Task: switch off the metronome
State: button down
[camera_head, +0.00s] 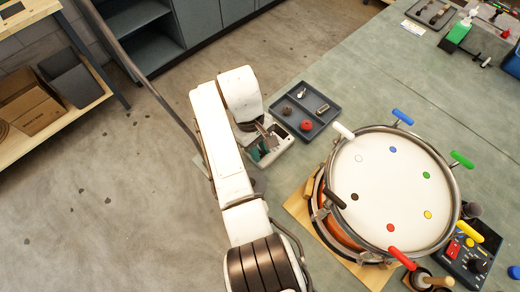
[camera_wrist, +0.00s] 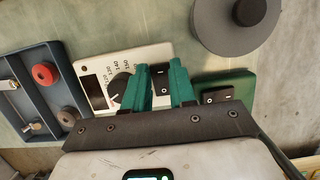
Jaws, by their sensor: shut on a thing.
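The metronome is a beige box with a black dial and printed numbers (camera_wrist: 96,68) in the wrist view. It also shows in the head view (camera_head: 285,142), partly hidden by my arm. A black switch (camera_wrist: 160,79) with light marks sits at its right end. My gripper (camera_wrist: 161,78) has its two teal fingers on either side of this switch and is shut on it. The fingers cover part of the dial's right side. In the head view my gripper is mostly hidden behind the wrist.
A dark tray (camera_head: 324,110) with small parts, one a red knob, lies beside the metronome. A green box (camera_wrist: 241,87) with its own black switch is close to the right finger. A grey disc (camera_wrist: 210,30) lies behind. The drum (camera_head: 395,185) stands to the right.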

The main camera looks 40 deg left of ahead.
jog(key=c, duration=1.2)
grip_release()
jog(key=p+v, duration=0.2)
jog(key=v, duration=0.9)
jog(key=shift+f, duration=0.1)
